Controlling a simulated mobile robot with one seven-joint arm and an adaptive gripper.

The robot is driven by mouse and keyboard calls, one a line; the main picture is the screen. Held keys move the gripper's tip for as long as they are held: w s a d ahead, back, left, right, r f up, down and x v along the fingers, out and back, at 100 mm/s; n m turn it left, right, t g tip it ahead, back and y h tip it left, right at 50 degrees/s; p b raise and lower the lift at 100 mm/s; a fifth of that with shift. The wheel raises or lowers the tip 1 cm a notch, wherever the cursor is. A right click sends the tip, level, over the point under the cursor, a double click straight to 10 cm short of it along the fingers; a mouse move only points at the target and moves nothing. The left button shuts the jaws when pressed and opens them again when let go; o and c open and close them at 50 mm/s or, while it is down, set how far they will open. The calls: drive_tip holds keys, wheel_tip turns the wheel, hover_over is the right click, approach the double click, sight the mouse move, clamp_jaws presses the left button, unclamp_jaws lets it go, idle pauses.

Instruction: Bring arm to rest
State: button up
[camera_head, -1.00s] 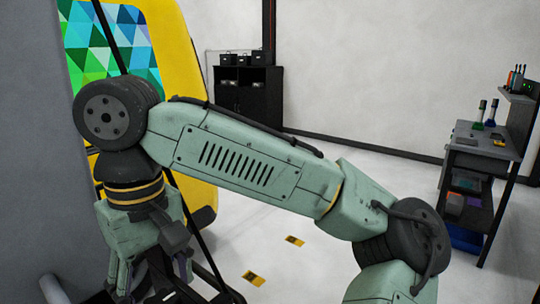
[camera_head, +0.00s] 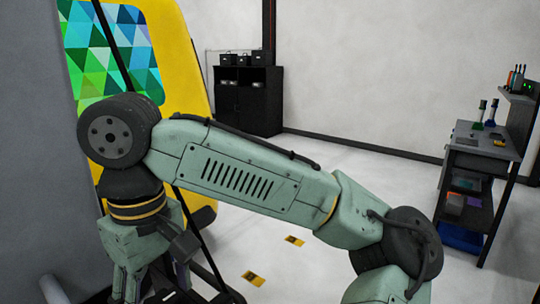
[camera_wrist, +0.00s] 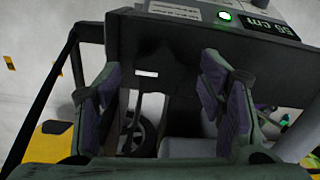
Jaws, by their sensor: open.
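My gripper (camera_head: 150,284) hangs downward at the lower left of the head view, below my folded green arm. In the wrist view my gripper (camera_wrist: 167,100) shows two fingers with purple ribbed pads, spread wide apart. Nothing is between the pads. Behind the fingers is a dark frame with a grey unit (camera_wrist: 215,12) on top, bearing a lit green button and a "55 cm" label. I cannot tell how close the fingers are to that frame.
A yellow panel with coloured triangles (camera_head: 115,50) stands at the left behind my arm. A black cabinet (camera_head: 248,105) stands at the back wall. A grey workbench (camera_head: 482,142) with tools is at the right. The pale floor between is open, with yellow markers (camera_head: 254,278).

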drive_tip(key=n, duration=0.5)
drive_tip(key=shift+n, duration=0.3)
drive_tip(key=n, duration=1)
drive_tip(key=shift+n, duration=0.4)
drive_tip(key=n, duration=0.5)
drive_tip(key=shift+n, duration=0.4)
drive_tip(key=shift+r, duration=0.15)
